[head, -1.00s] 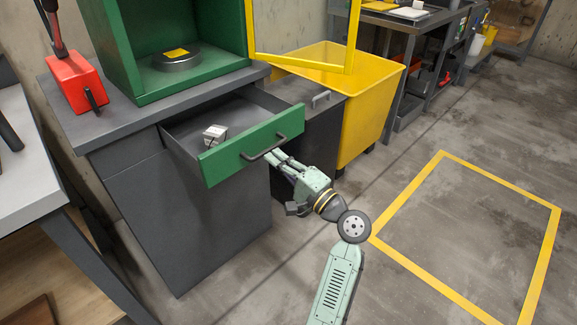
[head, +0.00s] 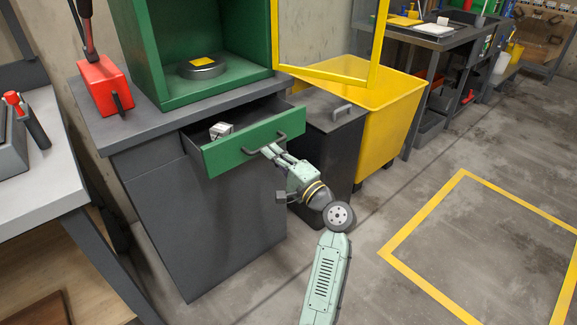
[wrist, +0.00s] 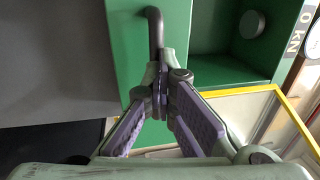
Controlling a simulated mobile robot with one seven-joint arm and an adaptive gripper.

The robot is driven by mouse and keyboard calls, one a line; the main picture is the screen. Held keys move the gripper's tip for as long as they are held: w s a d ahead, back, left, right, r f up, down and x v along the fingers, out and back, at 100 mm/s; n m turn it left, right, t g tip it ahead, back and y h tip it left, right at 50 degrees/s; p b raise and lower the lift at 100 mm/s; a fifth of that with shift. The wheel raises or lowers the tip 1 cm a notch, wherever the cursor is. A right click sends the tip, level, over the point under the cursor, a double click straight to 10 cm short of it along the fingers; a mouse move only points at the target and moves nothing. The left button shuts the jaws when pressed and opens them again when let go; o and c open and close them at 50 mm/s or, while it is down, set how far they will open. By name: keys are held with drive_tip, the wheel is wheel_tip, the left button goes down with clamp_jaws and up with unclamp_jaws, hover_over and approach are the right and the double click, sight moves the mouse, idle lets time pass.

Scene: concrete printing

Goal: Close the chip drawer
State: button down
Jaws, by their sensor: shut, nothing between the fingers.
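The chip drawer has a green front (head: 232,153) with a dark bar handle (head: 265,146) and sits partly open in the grey cabinet (head: 210,215). A small whitish block (head: 221,130) lies inside it. My gripper (head: 270,150) is at the drawer front, by the handle, with its fingers shut and nothing between them. In the wrist view the handle (wrist: 154,28) rises just beyond the fingertips (wrist: 161,75), against the green front. The fingertips seem to touch the front or handle, but exact contact is hard to tell.
A green housing (head: 200,50) with a yellow-framed door (head: 330,78) swung open stands on the cabinet. A black bin (head: 328,150) and a yellow bin (head: 395,105) stand right of the drawer. A red tool (head: 103,88) is at left. The floor in front is clear.

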drive_tip(key=x, duration=0.4)
drive_tip(key=f+b+x, duration=0.1)
drive_tip(key=x, duration=0.3)
drive_tip(key=f+b+x, duration=0.1)
drive_tip(key=x, duration=0.3)
drive_tip(key=shift+w+a+f, duration=0.25)
drive_tip(key=shift+w, duration=0.2)
drive_tip(key=shift+w+a, duration=0.35)
drive_tip(key=shift+w, duration=0.1)
drive_tip(key=shift+w+r, duration=0.15)
drive_tip(key=shift+r, duration=0.1)
